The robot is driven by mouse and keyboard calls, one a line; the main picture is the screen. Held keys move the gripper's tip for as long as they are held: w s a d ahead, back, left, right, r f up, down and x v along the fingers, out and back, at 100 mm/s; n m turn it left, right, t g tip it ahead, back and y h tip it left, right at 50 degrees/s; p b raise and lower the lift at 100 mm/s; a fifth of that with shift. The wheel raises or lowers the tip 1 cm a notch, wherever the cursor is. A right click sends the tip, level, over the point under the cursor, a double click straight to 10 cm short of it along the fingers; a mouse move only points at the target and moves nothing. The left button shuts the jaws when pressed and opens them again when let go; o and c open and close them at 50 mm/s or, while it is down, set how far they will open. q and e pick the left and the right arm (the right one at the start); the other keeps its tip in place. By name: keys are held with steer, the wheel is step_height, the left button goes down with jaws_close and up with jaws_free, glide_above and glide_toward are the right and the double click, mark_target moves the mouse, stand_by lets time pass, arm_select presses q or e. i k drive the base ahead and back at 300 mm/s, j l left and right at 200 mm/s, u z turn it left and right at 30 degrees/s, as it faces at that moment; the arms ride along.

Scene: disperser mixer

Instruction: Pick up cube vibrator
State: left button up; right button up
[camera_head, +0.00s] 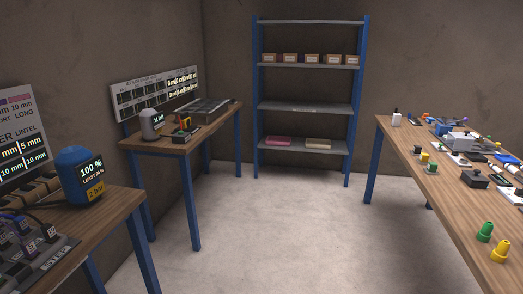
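I cannot tell for sure which object is the cube vibrator. The right table (446,200) carries many small devices. Among them are a grey-white boxy device (459,141) towards the back and a dark box with a knob on top (474,179) nearer the right edge. The objects there are small and crowded, and the table runs out of the picture on the right. Neither of my grippers is in view.
A wooden table (130,200) at the left front holds a blue canister (78,172). A second table (225,118) behind it holds a grey canister (151,124). A blue-framed shelf (305,107) with small boxes stands at the back. The middle floor (270,230) is clear.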

mark_target(185, 120)
steer(key=i+l+u, duration=0.1)
steer(key=i+u, duration=0.35)
steer(key=i, duration=1.25)
